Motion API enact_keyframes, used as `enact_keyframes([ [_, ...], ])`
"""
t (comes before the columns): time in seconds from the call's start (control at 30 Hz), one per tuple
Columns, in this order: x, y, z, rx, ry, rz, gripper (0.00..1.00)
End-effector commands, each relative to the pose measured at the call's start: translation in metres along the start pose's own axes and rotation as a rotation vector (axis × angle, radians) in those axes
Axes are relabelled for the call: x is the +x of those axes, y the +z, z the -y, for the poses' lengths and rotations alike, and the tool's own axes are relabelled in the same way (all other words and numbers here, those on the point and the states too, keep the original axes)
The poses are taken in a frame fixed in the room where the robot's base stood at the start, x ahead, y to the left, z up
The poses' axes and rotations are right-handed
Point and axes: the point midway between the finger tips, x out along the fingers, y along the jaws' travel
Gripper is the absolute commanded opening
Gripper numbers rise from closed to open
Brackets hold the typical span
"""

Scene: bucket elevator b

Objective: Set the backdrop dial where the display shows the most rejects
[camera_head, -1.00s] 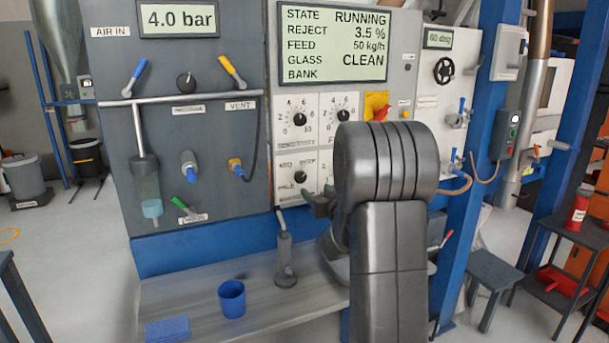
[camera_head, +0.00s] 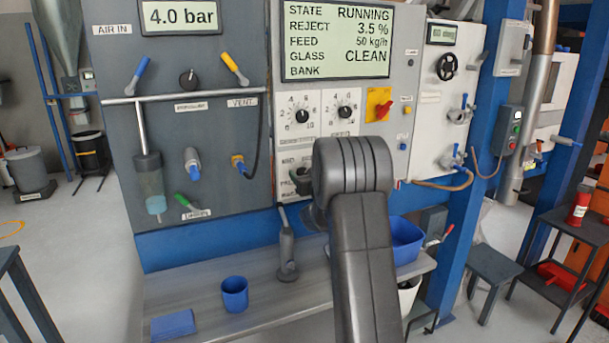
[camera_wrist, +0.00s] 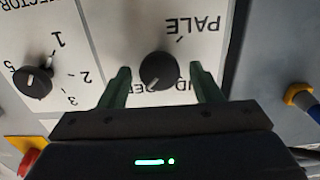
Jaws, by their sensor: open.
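The display (camera_head: 337,41) reads STATE RUNNING, REJECT 3.5 %, FEED 50 kg/h and GLASS CLEAN, with BANK blank. In the wrist view, which shows the panel upside down, a round dark dial (camera_wrist: 158,71) sits between the two green fingers of my gripper (camera_wrist: 160,84). The fingers are open, one on each side of the dial; whether they touch it is unclear. A PALE label (camera_wrist: 194,24) with a tick is above right of the dial, and partly hidden lettering is below it. The dial's exact setting is hard to read. In the head view my arm hides most of this area.
A second selector knob (camera_wrist: 33,82) with numbers is left in the wrist view. Two numbered dials (camera_head: 302,116) are higher on the panel, beside a red switch on a yellow plate (camera_head: 379,105). A shelf holds a blue cup (camera_head: 235,294) and a blue bin (camera_head: 405,240).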

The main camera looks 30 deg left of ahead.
Motion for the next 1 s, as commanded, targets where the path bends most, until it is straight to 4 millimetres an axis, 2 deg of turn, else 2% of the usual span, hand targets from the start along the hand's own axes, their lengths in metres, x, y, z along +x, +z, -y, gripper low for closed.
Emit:
enact_keyframes([
  [0.03, -0.0001, -0.0001, 0.0, 0.0, 0.0, 0.0, 0.58],
  [0.2, -0.0003, -0.0002, 0.0, 0.0, 0.0, 0.0, 0.25],
  [0.27, -0.0003, -0.0002, 0.0, 0.0, 0.0, 0.0, 0.15],
  [0.67, -0.0005, 0.0027, 0.0002, -0.074, 0.0, -0.002, 0.15],
  [1.0, -0.0006, 0.0062, 0.0012, -0.338, 0.001, -0.004, 0.15],
])
